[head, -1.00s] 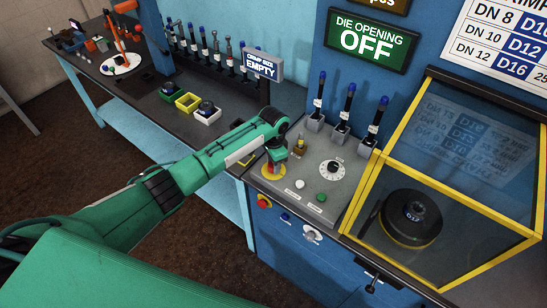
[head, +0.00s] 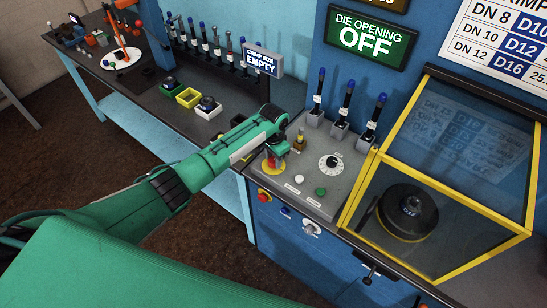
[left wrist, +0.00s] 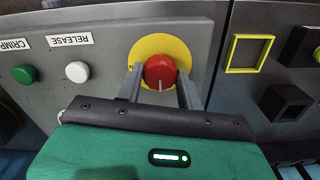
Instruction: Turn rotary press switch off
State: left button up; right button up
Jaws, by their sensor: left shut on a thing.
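The red rotary knob (left wrist: 160,71) has a white index line and sits on a round yellow plate (left wrist: 188,33) on the grey control panel. In the left wrist view the index line points toward the lower edge of the picture. My left gripper (left wrist: 158,80) is closed around the knob, one finger on each side. In the head view my left gripper (head: 274,155) comes down over the knob from the left and hides much of it; the yellow plate (head: 267,170) shows below it. A green sign (head: 368,37) reads DIE OPENING OFF. My right gripper is out of view.
A white button (head: 299,179), a green button (head: 321,191) and a white dial (head: 330,164) share the panel. Several blue-tipped levers (head: 345,100) stand behind. A yellow-framed clear guard (head: 455,165) is to the right. A red knob (head: 264,196) is on the panel's front edge.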

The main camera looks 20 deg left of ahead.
aim_at(273, 160)
pick_arm(q)
jog(key=o, duration=1)
notch_tip(273, 160, up, 14)
jog(key=b, duration=0.4)
jog(key=shift+f, duration=0.1)
